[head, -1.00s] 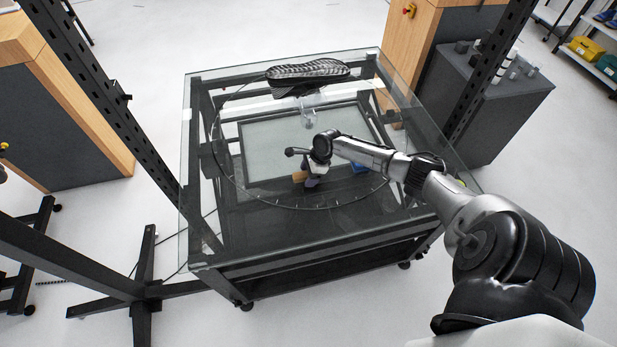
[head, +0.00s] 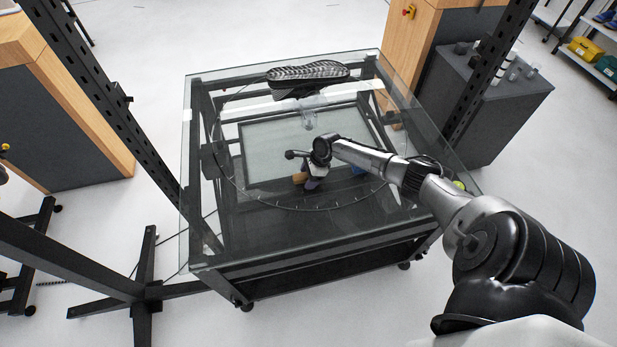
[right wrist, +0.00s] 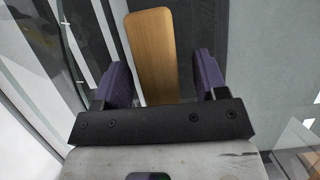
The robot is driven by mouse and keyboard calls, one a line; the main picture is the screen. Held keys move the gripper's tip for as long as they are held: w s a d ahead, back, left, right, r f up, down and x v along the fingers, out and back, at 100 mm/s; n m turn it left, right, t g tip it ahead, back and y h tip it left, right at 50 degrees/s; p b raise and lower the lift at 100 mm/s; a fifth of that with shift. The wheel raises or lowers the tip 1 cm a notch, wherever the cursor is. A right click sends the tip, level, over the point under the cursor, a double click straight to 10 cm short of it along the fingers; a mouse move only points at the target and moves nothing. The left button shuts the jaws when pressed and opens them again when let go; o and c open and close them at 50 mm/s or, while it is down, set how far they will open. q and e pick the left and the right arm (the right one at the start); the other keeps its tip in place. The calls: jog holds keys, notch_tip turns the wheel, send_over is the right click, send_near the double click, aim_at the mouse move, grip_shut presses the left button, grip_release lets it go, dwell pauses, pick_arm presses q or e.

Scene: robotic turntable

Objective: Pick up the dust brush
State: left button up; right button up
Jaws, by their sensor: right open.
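The dust brush (right wrist: 153,55) shows in the right wrist view as a long, flat wooden piece with a rounded end, pointing away from the camera. Its lower part is hidden behind the black gripper body. In the head view only a small tan part of it (head: 299,179) shows beside my right gripper (head: 313,184), over the glass tabletop. In the right wrist view my right gripper (right wrist: 157,85) is open, with one purple finger on each side of the wood and a gap on both sides. I cannot tell its height above the brush. My left gripper is not in view.
The glass table (head: 225,245) has a round marked turntable. A striped black shoe (head: 307,72) stands on a clear support (head: 309,110) at the back. Dark upright posts stand left and right of the table.

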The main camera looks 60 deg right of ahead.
jog(key=c, duration=1)
